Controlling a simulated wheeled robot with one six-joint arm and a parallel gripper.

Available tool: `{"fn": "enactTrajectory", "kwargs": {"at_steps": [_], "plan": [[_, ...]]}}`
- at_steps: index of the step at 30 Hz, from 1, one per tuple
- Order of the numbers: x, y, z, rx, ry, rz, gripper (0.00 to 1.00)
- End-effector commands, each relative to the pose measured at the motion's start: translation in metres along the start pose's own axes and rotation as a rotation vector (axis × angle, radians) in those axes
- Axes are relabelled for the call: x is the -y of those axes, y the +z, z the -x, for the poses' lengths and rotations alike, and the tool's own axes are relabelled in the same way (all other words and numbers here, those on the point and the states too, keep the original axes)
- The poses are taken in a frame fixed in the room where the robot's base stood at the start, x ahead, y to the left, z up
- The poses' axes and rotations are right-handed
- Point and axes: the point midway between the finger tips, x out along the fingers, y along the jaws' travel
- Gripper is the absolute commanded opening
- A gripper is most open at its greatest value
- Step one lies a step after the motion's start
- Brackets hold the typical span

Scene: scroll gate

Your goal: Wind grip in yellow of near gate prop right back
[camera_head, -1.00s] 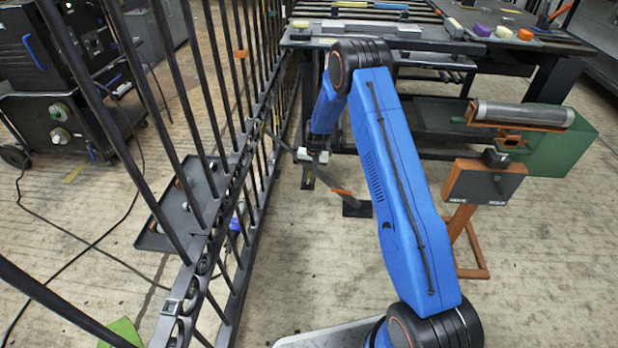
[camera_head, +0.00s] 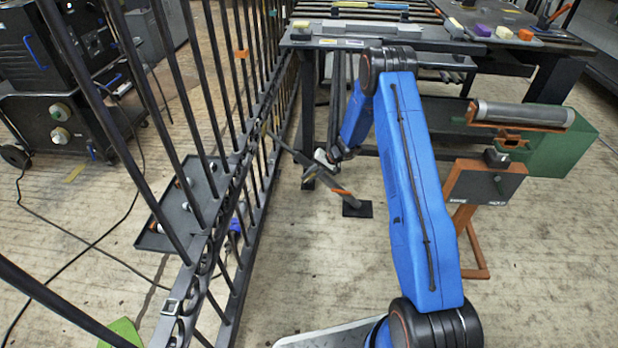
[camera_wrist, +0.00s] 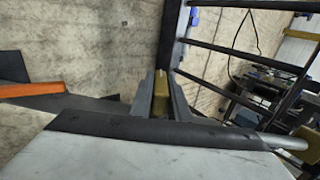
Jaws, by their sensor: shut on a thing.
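A yellow grip (camera_wrist: 161,92) sits between the two grey fingers of my gripper (camera_wrist: 160,95) in the wrist view. My gripper is shut on it. In the head view my gripper (camera_head: 324,158) is beside the barred gate, at a slanted dark bar (camera_head: 310,163) that runs from the gate down to the right. I cannot make out the yellow grip clearly there. An orange mark (camera_head: 341,192) shows on the lower part of the bar, above a dark floor plate (camera_head: 357,208). An orange-edged piece also shows at left in the wrist view (camera_wrist: 30,90).
The black barred gate (camera_head: 208,100) stands along the left of my arm. A dark workbench (camera_head: 420,42) is behind. A green box with a metal roller (camera_head: 525,113) stands at right on an orange frame. Open floor lies between the gate and my arm.

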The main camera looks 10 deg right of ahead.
Motion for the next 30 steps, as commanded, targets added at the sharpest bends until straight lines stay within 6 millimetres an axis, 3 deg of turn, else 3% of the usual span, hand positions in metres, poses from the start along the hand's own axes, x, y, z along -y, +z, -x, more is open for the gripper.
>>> {"fn": "enactTrajectory", "kwargs": {"at_steps": [30], "plan": [[-0.0016, 0.0007, -0.0008, 0.001, -0.893, -0.002, 0.00]]}}
